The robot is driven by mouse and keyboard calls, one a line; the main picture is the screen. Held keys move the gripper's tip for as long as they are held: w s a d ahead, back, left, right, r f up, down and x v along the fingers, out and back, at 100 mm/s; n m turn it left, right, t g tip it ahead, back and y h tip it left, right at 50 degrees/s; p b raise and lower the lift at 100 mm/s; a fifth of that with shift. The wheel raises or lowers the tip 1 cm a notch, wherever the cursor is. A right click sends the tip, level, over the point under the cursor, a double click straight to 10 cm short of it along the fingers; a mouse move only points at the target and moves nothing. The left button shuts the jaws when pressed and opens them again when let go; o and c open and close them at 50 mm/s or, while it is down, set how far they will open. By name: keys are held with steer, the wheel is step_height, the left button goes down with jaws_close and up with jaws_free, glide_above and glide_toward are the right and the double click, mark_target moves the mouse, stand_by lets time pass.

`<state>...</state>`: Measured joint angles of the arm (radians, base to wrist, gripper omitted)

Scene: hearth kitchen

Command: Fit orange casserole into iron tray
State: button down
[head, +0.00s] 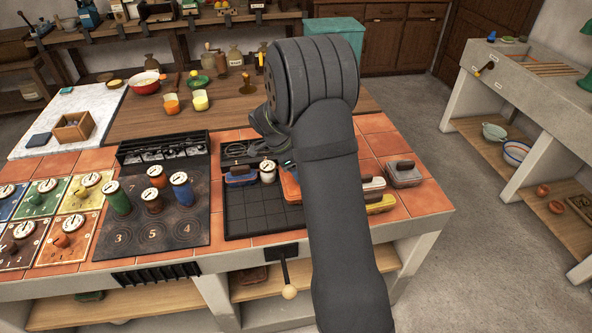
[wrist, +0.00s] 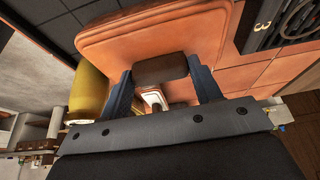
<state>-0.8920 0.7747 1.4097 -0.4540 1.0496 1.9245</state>
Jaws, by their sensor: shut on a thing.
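The orange casserole (head: 291,187) is mostly hidden behind my arm in the head view. In the wrist view the casserole (wrist: 150,35) is a rounded orange block with a dark brown handle. My gripper (wrist: 161,70) is shut on that handle, one blue finger at each end. In the head view my gripper (head: 287,162) is at the right part of the iron tray (head: 255,218), a dark gridded tray partly covered by my arm. The casserole's underside is hidden, so I cannot tell whether it touches the tray.
A blue casserole (head: 240,178) and a cream dial canister (head: 268,171) stand at the tray's back left. Yellow (head: 381,204) and grey (head: 403,174) casseroles stand on tiles to the right. A numbered dark plate (head: 155,232) with several canisters is left. The tray's front left looks clear.

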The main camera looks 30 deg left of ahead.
steer(key=shift+f, duration=0.3)
steer(key=shift+f, duration=0.15)
steer(key=shift+c, duration=2.2)
jaws_free()
steer(key=v, duration=1.2)
